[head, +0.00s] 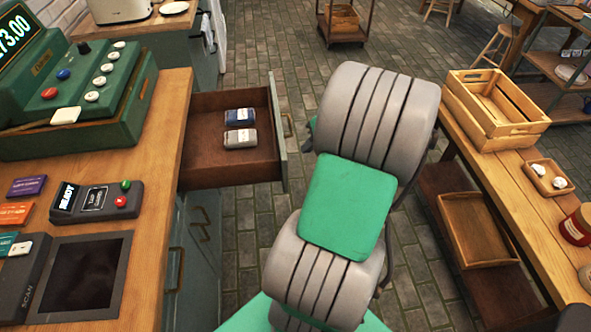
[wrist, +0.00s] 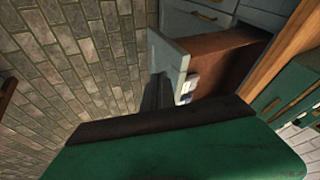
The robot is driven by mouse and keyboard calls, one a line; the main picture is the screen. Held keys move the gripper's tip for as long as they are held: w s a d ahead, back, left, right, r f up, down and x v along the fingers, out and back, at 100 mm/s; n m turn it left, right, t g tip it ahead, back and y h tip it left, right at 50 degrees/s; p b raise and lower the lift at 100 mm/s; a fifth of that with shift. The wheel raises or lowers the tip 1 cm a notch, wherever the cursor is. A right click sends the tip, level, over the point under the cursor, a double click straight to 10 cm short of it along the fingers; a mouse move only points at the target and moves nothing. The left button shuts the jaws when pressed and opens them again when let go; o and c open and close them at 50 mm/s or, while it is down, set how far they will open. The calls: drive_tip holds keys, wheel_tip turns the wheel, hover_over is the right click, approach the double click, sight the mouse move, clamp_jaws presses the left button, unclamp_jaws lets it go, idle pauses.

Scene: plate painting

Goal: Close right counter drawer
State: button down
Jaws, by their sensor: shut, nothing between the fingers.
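The right counter drawer (head: 205,152) is pulled out from under the wooden counter, with a brown inside and a grey-green front panel (head: 277,130). A blue packet (head: 240,117) and a grey packet (head: 240,138) lie in it. In the wrist view the drawer's front panel (wrist: 170,55) is pale and the brown inside (wrist: 215,47) shows behind it. My gripper (wrist: 156,84) is shut and empty, its dark fingers overlapping the panel's near end. I cannot tell whether they touch it. In the head view my arm hides the gripper.
The counter (head: 150,215) carries a green cash register (head: 80,95), a card reader (head: 95,202) and a dark screen (head: 85,275). Other drawer fronts are below. A wooden table (head: 530,215) with a crate (head: 495,108) stands right. Brick floor (head: 245,235) is open between them.

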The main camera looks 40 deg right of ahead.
drive_tip(key=s+d+f+t, duration=0.1)
drive_tip(key=s+d+f, duration=0.1)
drive_tip(key=s+d, duration=0.15)
drive_tip(key=w+a+f, duration=0.4)
drive_tip(key=w+f, duration=0.4)
drive_tip(key=shift+w+a+m+p, duration=0.25)
drive_tip(key=shift+w+m+p, duration=0.05)
drive_tip(key=shift+m+p, duration=0.1)
drive_tip(key=shift+a, duration=0.1)
